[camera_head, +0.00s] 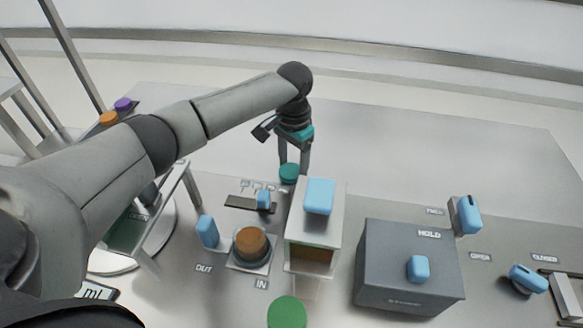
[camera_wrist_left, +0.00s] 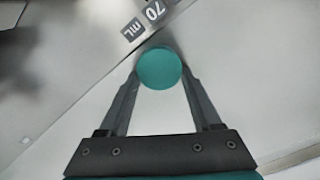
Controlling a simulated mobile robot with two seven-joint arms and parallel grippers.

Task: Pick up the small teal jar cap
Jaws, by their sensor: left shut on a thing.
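The small teal jar cap (camera_head: 289,173) is between the fingertips of my left gripper (camera_head: 294,168), behind the white box in the head view. The left wrist view shows the round teal cap (camera_wrist_left: 159,69) with both fingers of my left gripper (camera_wrist_left: 160,80) touching its sides. The left gripper is shut on the cap, fingers pointing down. I cannot tell whether the cap is touching the table or slightly above it. My right gripper is not in view.
A white box with a blue handle (camera_head: 319,196) stands just in front of the gripper. The table's back right (camera_head: 430,150) is clear.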

